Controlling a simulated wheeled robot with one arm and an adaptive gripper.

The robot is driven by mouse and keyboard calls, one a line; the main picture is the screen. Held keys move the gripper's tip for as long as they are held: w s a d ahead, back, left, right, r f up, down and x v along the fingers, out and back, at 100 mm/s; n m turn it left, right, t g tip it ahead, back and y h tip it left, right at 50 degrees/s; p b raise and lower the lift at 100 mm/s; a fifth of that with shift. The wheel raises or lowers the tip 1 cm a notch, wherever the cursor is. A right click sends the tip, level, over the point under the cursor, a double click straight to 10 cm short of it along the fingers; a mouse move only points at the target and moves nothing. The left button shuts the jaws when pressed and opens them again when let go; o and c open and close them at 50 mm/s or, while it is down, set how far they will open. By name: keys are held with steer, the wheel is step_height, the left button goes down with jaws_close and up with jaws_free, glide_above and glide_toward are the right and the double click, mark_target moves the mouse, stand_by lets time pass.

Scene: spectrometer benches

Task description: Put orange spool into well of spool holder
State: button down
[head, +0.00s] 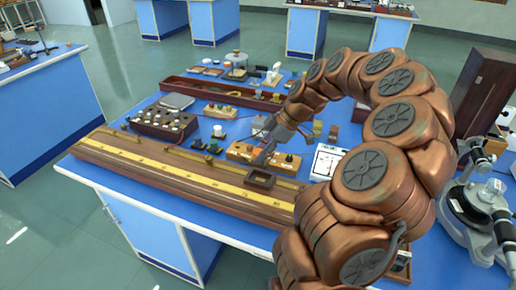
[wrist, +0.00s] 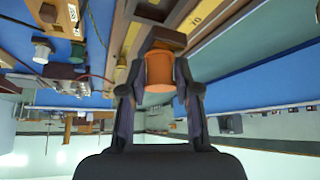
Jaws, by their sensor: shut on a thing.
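The orange spool (wrist: 158,72) sits between the two fingers of my gripper (wrist: 160,85) in the wrist view, and the fingers are shut on it. In the head view my gripper (head: 264,157) points down over the blue bench; I cannot make out the spool there. A small dark open-topped box, which looks like the spool holder (head: 260,184), stands just in front of the gripper, near the long yellow scale.
A long wooden board with a yellow scale (head: 185,176) runs along the bench front. A wooden block with dark knobs (head: 240,152) is close behind the gripper. A white meter (head: 327,160) stands to the right, a dark terminal box (head: 163,124) to the left.

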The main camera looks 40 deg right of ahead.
steer(key=shift+s+d+f, duration=0.1)
steer(key=shift+d+f, duration=0.15)
steer(key=shift+f, duration=0.35)
steer(key=shift+a+f+p, duration=0.1)
steer(key=shift+f+p, duration=0.3)
steer(key=shift+f, duration=0.95)
steer(key=shift+f+b, duration=1.2)
steer(key=shift+f, duration=0.05)
steer(key=c, duration=0.7)
jaws_free()
steer(key=shift+c, duration=0.2)
steer(key=v, duration=1.2)
